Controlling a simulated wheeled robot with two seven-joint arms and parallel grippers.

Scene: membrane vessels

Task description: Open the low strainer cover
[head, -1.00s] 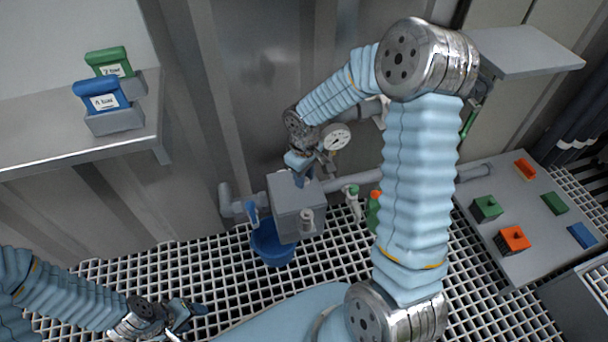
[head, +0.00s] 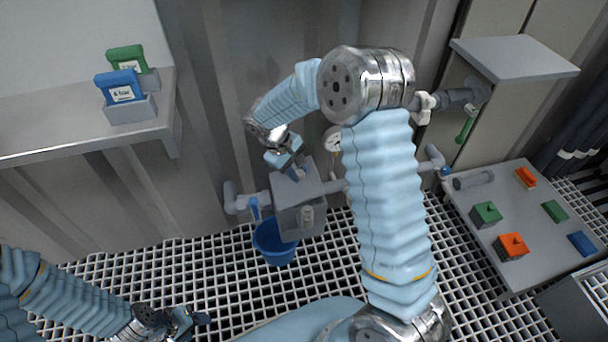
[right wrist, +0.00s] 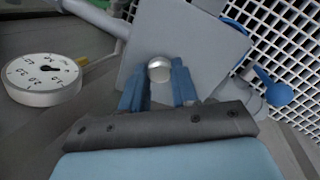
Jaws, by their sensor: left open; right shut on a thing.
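The low strainer is a grey box (head: 301,222) on the pipe near the wall, with a flat grey cover (head: 312,178) on top. The cover also fills the upper middle of the right wrist view (right wrist: 200,45), where its round silver knob (right wrist: 159,70) shows. My right gripper (head: 294,173) comes down onto the cover from above. Its blue fingers (right wrist: 158,88) stand on both sides of the knob, shut on it. I cannot tell whether the cover is lifted. My left gripper (head: 200,320) is open and empty, low at the left over the grating.
A blue bucket (head: 272,246) stands below the strainer. A blue valve handle (head: 254,208) is left of it, and a gauge (head: 333,140) is behind my right arm. A bench (head: 530,262) with coloured blocks is at the right. A shelf (head: 50,125) with tags is at the left.

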